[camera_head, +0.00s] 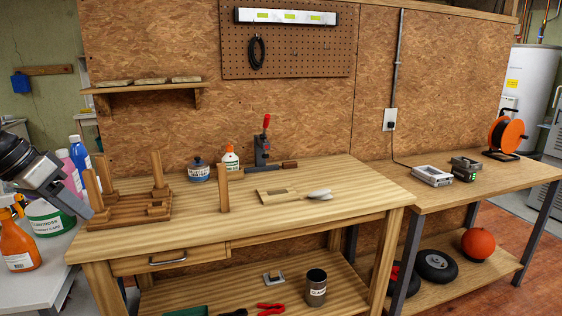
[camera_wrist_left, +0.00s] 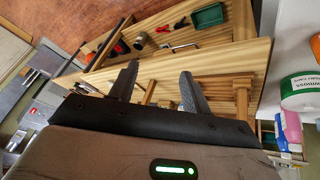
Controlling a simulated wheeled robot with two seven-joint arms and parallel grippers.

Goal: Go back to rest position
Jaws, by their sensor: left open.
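My left arm comes in from the left edge of the head view. Its gripper (camera_head: 84,213) hangs over the left side near the wooden workbench (camera_head: 250,222), beside the wooden peg rack (camera_head: 130,215). In the left wrist view the gripper (camera_wrist_left: 158,72) has its two dark fingers spread apart with nothing between them. Whether it touches the rack cannot be told. My right gripper is in neither view.
An orange bottle (camera_head: 18,242) and a green-and-white tub (camera_head: 48,218) stand close to the left gripper. A loose wooden post (camera_head: 223,188), a trowel (camera_head: 318,194) and a clamp (camera_head: 263,148) are on the bench. The bench's front right is clear.

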